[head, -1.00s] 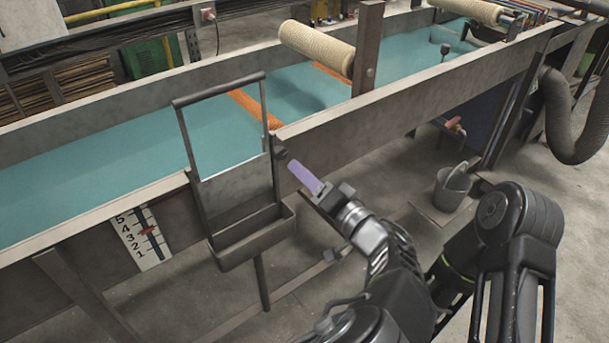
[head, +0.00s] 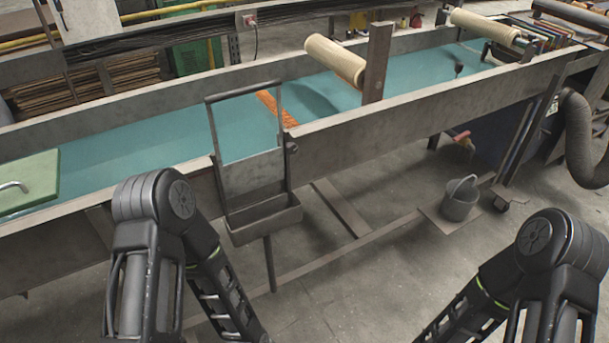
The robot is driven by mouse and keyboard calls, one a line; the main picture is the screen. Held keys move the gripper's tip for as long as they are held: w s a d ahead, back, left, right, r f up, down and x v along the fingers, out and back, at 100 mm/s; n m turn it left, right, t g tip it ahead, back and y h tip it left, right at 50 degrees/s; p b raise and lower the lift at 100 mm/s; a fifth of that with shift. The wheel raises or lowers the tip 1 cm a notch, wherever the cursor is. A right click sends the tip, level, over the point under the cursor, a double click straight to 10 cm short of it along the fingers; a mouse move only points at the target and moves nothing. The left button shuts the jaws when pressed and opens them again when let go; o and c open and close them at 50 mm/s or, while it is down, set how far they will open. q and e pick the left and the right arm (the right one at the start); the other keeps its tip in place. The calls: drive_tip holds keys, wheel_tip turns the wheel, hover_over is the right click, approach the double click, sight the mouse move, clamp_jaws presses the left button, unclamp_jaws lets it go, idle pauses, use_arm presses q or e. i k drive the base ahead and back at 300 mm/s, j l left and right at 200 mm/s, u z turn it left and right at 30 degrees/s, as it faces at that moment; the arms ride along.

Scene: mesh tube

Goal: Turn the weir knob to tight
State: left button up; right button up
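The weir is a dark metal frame with a grey plate (head: 252,172) and an open trough (head: 265,217) below it, fixed at the near wall of the water channel. The small dark weir knob (head: 291,148) sits on the right side of this frame, and nothing touches it. Whether it is tight or loose cannot be told from here. Both my arms show only their upper links at the bottom, and both grippers are out of the picture.
The long channel (head: 350,140) of teal water crosses the view, with cream rollers (head: 335,60) above it. A green lid (head: 30,183) lies at the left. A grey bucket (head: 461,198) stands on a low plate at right. Concrete floor lies open in front.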

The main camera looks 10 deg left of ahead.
sight(291, 147)
drive_tip(key=u, duration=0.35)
drive_tip(key=i+l+u, duration=0.1)
drive_tip(key=u, duration=0.3)
drive_tip(key=l+u, duration=0.6)
drive_tip(key=u, duration=0.15)
drive_tip(key=l+u, duration=0.25)
drive_tip(key=u, duration=0.15)
drive_tip(key=l+u, duration=0.1)
drive_tip(key=l, duration=0.4)
drive_tip(key=k+l+u, duration=0.1)
drive_tip(key=l, duration=0.85)
drive_tip(key=k+l+u, duration=0.15)
drive_tip(key=l, duration=0.3)
drive_tip(key=k+l+u, duration=0.1)
drive_tip(key=l, duration=0.4)
drive_tip(key=k+l+u, duration=0.1)
drive_tip(key=l, duration=0.35)
